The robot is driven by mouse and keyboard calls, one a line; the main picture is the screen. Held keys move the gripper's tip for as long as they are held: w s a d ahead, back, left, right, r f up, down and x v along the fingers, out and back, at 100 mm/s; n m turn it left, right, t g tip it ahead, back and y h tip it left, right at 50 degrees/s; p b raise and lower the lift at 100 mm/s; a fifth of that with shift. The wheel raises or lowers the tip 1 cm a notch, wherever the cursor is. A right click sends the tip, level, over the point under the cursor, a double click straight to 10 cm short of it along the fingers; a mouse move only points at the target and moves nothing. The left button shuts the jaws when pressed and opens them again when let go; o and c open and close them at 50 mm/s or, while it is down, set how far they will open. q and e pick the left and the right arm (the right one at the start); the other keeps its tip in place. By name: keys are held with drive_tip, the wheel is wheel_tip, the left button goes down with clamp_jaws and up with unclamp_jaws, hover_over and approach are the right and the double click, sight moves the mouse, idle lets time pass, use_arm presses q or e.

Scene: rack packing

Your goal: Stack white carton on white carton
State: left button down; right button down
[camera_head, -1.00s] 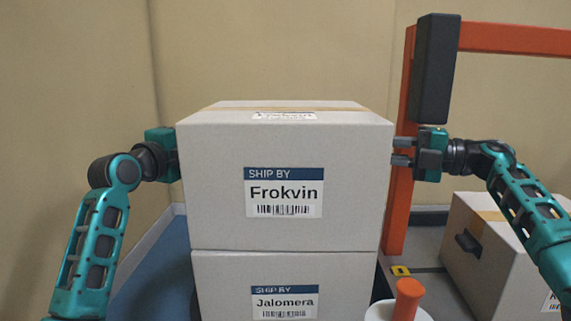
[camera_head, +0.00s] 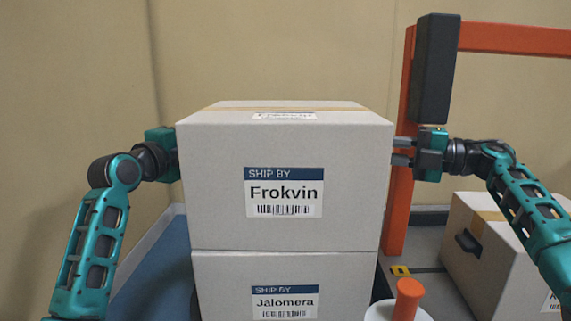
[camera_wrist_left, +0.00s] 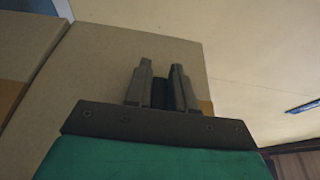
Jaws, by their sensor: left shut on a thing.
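The upper white carton (camera_head: 220,180), with a Frokvin label, sits squarely on the lower white carton (camera_head: 222,285), with a Jalomera label; no gap shows between them. My left gripper (camera_head: 176,153) is at the upper carton's left side, shut on it; the left wrist view shows its fingers (camera_wrist_left: 161,85) close together against the carton side (camera_wrist_left: 110,60), with a dark part between them. My right gripper (camera_head: 402,151) is at the upper carton's right side, its two fingers slightly apart and their tips at the carton's edge. Whether they grip it cannot be told.
An orange frame (camera_head: 398,215) with a dark upright block (camera_head: 436,70) stands behind my right gripper. Another carton (camera_head: 490,255) with a handle slot is at the right. A white round object with an orange knob (camera_head: 409,298) is at the lower right.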

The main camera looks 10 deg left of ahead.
use_arm(q)
drive_tip(key=shift+a+r+p, duration=0.1)
drive_tip(key=shift+r+p, duration=2.45)
drive_tip(key=shift+r, duration=0.25)
